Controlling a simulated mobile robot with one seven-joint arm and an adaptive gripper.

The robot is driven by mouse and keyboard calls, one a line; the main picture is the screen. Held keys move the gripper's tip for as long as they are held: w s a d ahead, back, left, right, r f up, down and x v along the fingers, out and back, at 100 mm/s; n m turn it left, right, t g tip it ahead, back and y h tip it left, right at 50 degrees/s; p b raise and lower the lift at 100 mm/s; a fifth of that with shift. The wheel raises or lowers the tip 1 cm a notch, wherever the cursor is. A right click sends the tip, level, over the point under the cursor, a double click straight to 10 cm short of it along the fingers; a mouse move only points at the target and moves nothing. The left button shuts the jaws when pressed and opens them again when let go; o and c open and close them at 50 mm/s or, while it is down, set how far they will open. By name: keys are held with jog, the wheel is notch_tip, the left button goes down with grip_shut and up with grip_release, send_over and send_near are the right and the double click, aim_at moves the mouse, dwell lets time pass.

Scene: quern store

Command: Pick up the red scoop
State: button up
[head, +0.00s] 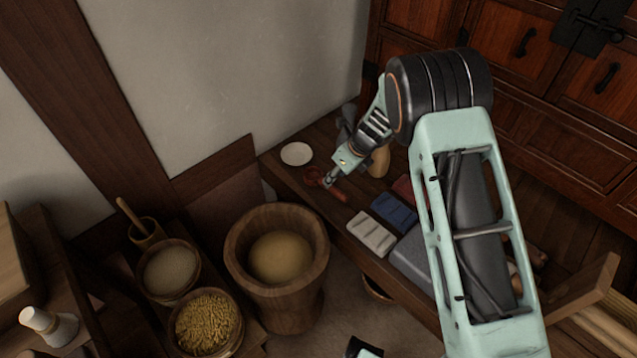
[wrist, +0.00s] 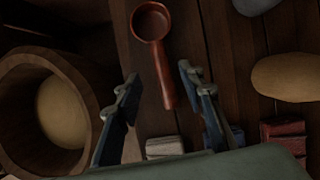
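The red scoop (head: 314,176) lies on a low dark wooden bench, with its round bowl towards the white dish and its handle pointing to the lower right. In the wrist view the scoop (wrist: 163,65) lies with its bowl at the top and its handle running down between my fingers. My gripper (wrist: 160,88) is open, one finger on each side of the handle, with gaps to both. In the head view my gripper (head: 328,182) is over the scoop and hides part of it. I cannot tell its exact height above the handle.
A white dish (head: 296,153) lies behind the scoop. White (head: 371,234) and blue (head: 393,211) folded cloths lie in front of it. A tan rounded object (head: 379,162) stands to the right. A large wooden mortar (head: 234,250) stands left of the bench.

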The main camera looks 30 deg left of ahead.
aim_at(332, 187)
jog(key=shift+x, duration=1.05)
jog(key=f+b, duration=0.1)
jog(key=f, duration=0.2)
jog(key=f+b, duration=0.1)
jog(key=shift+w+a+f+b, duration=0.1)
jog(key=shift+a+f+b, duration=0.15)
jog(key=shift+f+b, duration=0.1)
jog(key=shift+w+a+f, duration=0.1)
jog(key=shift+a+f, duration=0.1)
jog(key=shift+f, duration=0.05)
jog(key=shift+f, duration=0.1)
jog(key=shift+c, duration=0.2)
grip_shut()
